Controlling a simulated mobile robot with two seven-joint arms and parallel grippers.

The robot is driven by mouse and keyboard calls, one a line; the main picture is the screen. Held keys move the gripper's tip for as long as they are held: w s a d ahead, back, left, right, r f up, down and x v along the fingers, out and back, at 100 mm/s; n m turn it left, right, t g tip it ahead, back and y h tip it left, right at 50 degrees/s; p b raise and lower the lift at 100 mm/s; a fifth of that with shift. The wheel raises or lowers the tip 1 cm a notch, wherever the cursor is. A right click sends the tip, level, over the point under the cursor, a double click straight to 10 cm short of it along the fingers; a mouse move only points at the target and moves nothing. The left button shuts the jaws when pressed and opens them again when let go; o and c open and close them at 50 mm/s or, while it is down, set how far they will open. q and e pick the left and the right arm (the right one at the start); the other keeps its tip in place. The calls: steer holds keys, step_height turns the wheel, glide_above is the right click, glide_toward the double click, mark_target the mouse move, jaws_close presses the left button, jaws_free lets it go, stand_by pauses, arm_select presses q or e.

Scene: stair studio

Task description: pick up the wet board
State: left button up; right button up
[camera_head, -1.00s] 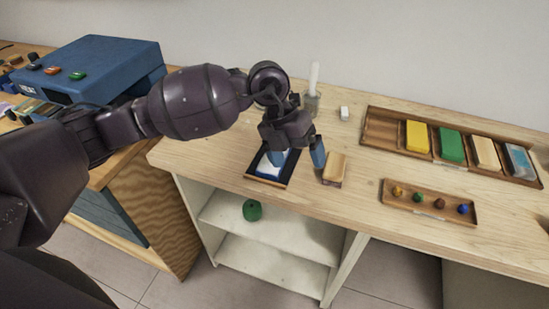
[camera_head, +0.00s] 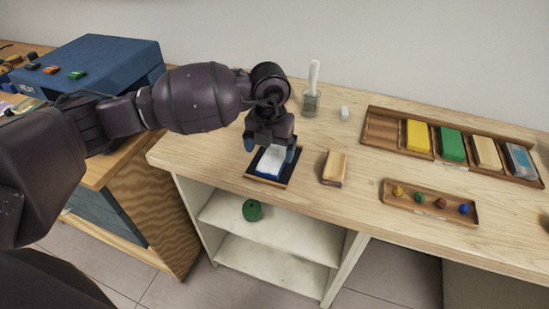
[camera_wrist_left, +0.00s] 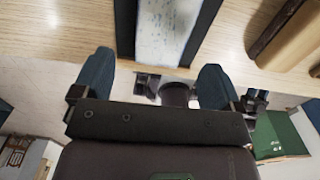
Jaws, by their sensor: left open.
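A white board with pale blue marks (camera_head: 271,161), which looks like the wet board, lies in a dark shallow tray (camera_head: 285,181) near the front edge of the wooden counter. It also shows between the fingers in the left wrist view (camera_wrist_left: 167,32). My left gripper (camera_head: 271,150) is open and empty above the board, with one blue finger toward each side of it. In the left wrist view, its fingers (camera_wrist_left: 154,75) are apart and do not touch the board. My right gripper is not in view.
A wooden block (camera_head: 334,168) lies just right of the tray. A brush in a jar (camera_head: 311,100) and a small white block (camera_head: 344,113) stand behind. A rack of coloured boards (camera_head: 375,128) and a knob tray (camera_head: 389,199) are at right. A green object (camera_head: 252,210) is on the shelf below.

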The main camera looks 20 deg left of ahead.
mark_target(270, 164)
arm_select(q)
step_height(270, 164, down, 5)
steer(key=shift+s+r, duration=0.1)
steer(key=shift+r, duration=0.05)
steer(key=c, duration=1)
